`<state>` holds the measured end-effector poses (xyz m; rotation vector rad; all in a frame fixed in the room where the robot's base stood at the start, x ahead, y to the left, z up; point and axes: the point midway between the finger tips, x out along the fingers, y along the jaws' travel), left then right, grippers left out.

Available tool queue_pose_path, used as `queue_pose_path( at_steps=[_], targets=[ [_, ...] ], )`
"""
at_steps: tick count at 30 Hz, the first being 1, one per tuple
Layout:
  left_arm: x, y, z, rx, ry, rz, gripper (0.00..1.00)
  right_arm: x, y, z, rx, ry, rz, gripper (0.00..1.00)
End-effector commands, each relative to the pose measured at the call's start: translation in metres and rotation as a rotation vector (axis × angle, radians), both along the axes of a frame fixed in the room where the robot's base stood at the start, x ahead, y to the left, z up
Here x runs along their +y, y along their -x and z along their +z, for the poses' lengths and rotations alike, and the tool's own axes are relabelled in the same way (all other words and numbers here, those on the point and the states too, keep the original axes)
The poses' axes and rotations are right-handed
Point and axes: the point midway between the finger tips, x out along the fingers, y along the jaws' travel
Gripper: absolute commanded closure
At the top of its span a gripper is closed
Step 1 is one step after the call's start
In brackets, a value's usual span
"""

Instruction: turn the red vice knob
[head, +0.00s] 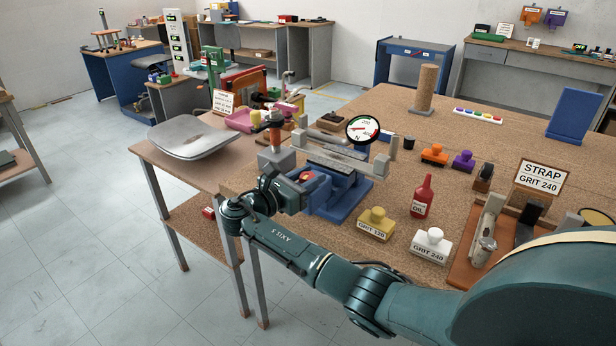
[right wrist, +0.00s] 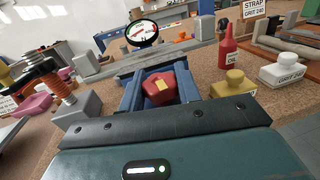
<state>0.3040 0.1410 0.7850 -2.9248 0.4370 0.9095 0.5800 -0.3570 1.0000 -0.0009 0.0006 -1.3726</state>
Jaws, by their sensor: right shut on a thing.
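The blue vice (head: 340,198) stands at the left front edge of the cork-topped bench, with grey jaws and a round dial gauge (head: 362,129) above it. Its red knob (head: 306,177) shows only as a small patch in the head view, mostly hidden by my right gripper (head: 303,184). In the right wrist view the red knob (right wrist: 168,88) is straight ahead, a faceted block with a yellow mark on its face. My right gripper is shut on the red knob; its finger contact is hard to make out. My left gripper is not in view.
A red oil bottle (head: 421,196), a yellow grit block (head: 375,222) and a white grit block (head: 430,245) stand right of the vice. A grey block with an orange-topped post (head: 274,130) stands close on the left. A metal seat shell (head: 190,138) lies farther left.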

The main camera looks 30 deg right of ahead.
Motion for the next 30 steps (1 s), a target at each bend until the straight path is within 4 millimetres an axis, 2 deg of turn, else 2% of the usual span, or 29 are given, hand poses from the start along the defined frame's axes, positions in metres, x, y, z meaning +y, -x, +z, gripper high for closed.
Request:
queue_pose_path(
  at_steps=[4,12,23,30],
  targets=[
    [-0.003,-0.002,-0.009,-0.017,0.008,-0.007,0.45,0.003,-0.001,-0.005,0.001,-0.003,-0.139,0.9],
    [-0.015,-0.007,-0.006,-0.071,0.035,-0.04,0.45,0.004,0.001,-0.005,0.002,-0.003,-0.327,0.9],
    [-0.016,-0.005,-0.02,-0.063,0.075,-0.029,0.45,0.004,0.002,-0.004,0.004,-0.004,-0.452,0.9],
    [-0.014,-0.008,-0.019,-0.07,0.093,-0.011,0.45,0.003,0.003,-0.004,0.006,-0.004,-0.486,0.9]
  ],
)
